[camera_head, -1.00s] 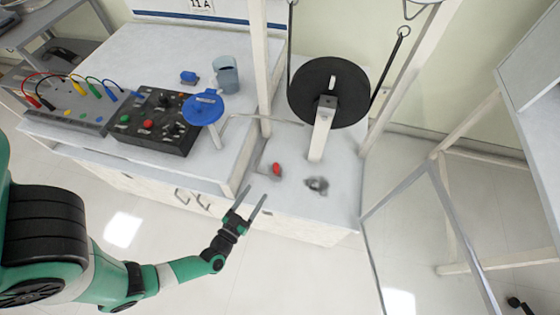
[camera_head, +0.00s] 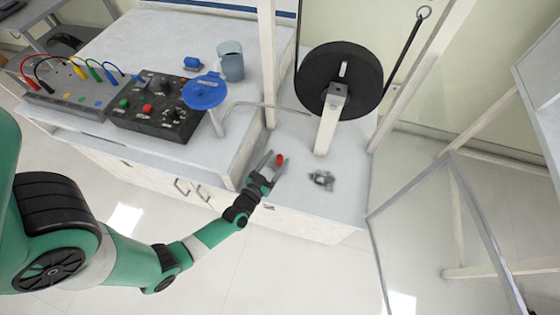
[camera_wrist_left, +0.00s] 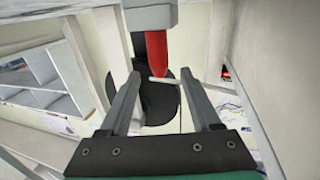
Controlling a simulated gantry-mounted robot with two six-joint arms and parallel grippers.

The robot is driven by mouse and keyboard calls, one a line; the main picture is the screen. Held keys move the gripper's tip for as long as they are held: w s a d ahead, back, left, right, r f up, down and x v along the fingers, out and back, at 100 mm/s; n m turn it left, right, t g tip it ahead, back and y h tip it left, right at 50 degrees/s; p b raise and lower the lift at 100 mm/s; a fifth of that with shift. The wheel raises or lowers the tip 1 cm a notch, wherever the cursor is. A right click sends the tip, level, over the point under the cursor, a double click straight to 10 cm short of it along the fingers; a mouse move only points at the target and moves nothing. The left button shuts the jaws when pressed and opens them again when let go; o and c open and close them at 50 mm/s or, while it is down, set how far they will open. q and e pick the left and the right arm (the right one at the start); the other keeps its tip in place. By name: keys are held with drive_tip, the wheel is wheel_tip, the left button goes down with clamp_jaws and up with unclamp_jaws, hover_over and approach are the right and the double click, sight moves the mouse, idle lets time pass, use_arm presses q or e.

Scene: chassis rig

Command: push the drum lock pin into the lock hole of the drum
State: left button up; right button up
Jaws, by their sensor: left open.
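The drum (camera_head: 320,75) is a large black disc on a white post at the back of the bench; it also shows dark behind the fingers in the left wrist view (camera_wrist_left: 160,108). A small red part (camera_head: 280,160), which looks like the lock pin, sits low in front of the post. The lock hole cannot be made out. My right gripper is out of view.
A grey metal fitting (camera_head: 321,180) lies right of the red part. A blue round plate (camera_head: 204,91) on a stand, a grey cup (camera_head: 231,66) and a black control box (camera_head: 155,112) stand left. White frame uprights (camera_head: 267,60) flank the drum. The floor in front is clear.

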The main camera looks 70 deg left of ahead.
use_arm(q)
drive_tip(key=shift+w+a, duration=0.15)
drive_tip(key=shift+w, duration=0.05)
drive_tip(key=shift+s, duration=0.1)
clamp_jaws()
